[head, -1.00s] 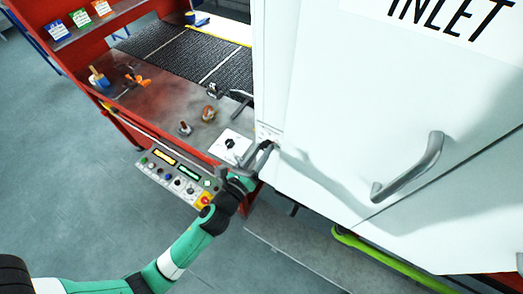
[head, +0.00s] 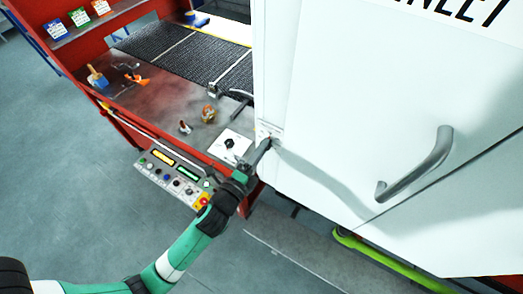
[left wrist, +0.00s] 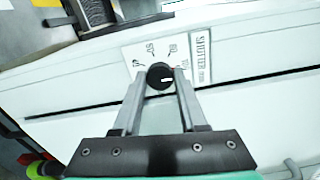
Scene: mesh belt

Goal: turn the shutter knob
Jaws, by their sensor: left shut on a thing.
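The shutter knob (left wrist: 160,76) is a round black knob with a white pointer mark. It sits on a white plate (left wrist: 150,50) lettered SHUTTER, with several markings around it and a small red mark beside it. In the left wrist view the pointer lies towards the lower right part of the knob. My left gripper (left wrist: 161,79) is shut on the knob, one finger on each side. In the head view my left gripper (head: 265,145) reaches the lower left edge of the white cabinet (head: 330,120), and the fingers hide the knob. My right gripper is not in view.
A separate black dial (head: 229,143) sits on the metal table beside the gripper. A grey door handle (head: 415,170) juts from the cabinet. The mesh belt (head: 180,50) runs behind.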

